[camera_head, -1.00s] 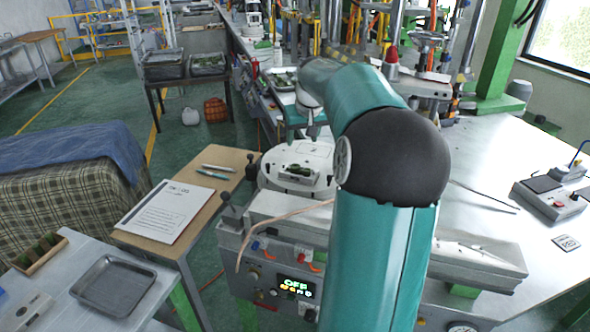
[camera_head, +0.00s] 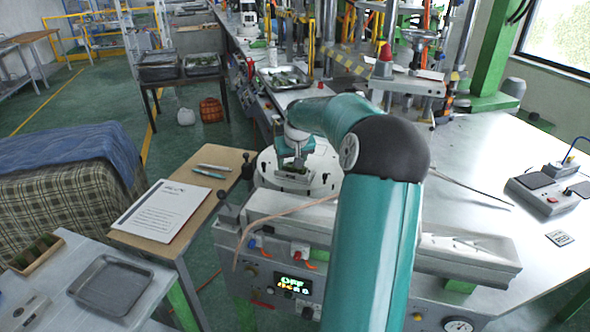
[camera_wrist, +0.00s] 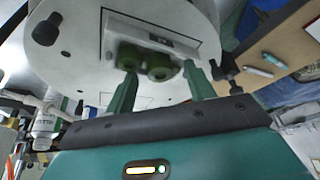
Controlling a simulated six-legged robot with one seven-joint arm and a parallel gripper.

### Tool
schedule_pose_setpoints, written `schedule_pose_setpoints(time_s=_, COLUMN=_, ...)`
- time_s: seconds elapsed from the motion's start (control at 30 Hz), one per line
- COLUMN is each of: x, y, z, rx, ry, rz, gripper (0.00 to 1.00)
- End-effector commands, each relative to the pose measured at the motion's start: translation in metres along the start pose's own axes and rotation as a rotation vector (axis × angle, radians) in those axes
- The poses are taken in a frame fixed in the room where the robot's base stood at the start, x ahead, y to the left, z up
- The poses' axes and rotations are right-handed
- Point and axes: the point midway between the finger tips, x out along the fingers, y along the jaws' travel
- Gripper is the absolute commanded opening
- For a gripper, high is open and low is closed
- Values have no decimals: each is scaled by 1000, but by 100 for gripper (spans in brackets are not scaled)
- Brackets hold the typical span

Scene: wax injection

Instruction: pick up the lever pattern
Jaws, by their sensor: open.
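The lever pattern (camera_wrist: 160,66) appears in the wrist view as a green piece with rounded ends, blurred, in a grey rectangular holder on the round white plate (camera_wrist: 80,75). My gripper (camera_wrist: 160,73) is open, with one green finger on each side of the pattern; I cannot tell whether either finger touches it. In the head view, my gripper (camera_head: 293,163) hangs over the white plate (camera_head: 322,170) and largely hides the pattern.
Dark knobs (camera_wrist: 46,30) stand at the plate's edge. A wooden side table (camera_head: 234,160) with pens and a paper sheet (camera_head: 162,208) is at the left. A grey tray (camera_head: 110,285) lies lower left. The metal table (camera_head: 480,160) at right has clear room.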

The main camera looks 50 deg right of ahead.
Motion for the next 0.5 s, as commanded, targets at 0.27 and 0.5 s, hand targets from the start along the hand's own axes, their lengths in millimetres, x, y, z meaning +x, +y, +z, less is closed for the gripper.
schedule_pose_setpoints(time_s=0.27, x=6, y=0, z=5, rx=0, ry=-13, rz=-3, gripper=28)
schedule_pose_setpoints(time_s=0.5, x=7, y=1, z=7, rx=2, ry=-18, rz=-3, gripper=6)
